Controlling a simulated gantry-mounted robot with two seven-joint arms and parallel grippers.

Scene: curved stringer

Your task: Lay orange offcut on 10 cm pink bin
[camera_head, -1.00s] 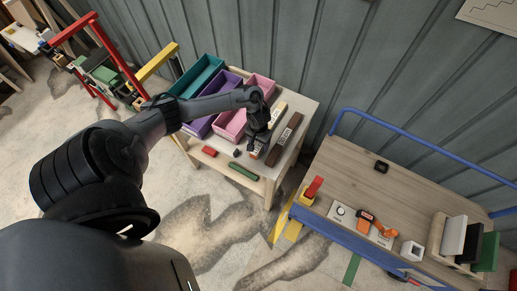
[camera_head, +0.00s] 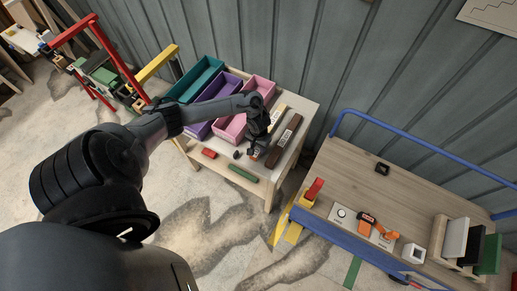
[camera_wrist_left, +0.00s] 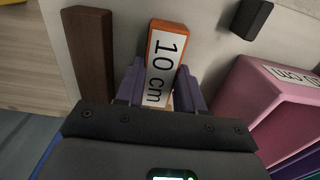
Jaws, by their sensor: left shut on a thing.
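The orange offcut (camera_wrist_left: 165,55) has a white label reading "10 cm" on its face. In the left wrist view it sits between the two fingers of my left gripper (camera_wrist_left: 160,88), which is shut on it. In the head view my left gripper (camera_head: 258,150) is over the front part of the small table, right of the pink bin, and mostly hides the offcut. The pink bin (camera_head: 229,129) is a long open box, partly covered by my left arm. It also shows at the right of the left wrist view (camera_wrist_left: 245,105), with a label on its rim. My right gripper is not in view.
Purple (camera_head: 197,129) and teal (camera_head: 198,77) bins stand left of the pink bin. A brown bar (camera_head: 283,142) lies just right of my gripper. Red (camera_head: 209,153) and green (camera_head: 243,173) pieces lie toward the front edge. A blue-railed trolley (camera_head: 400,180) stands to the right.

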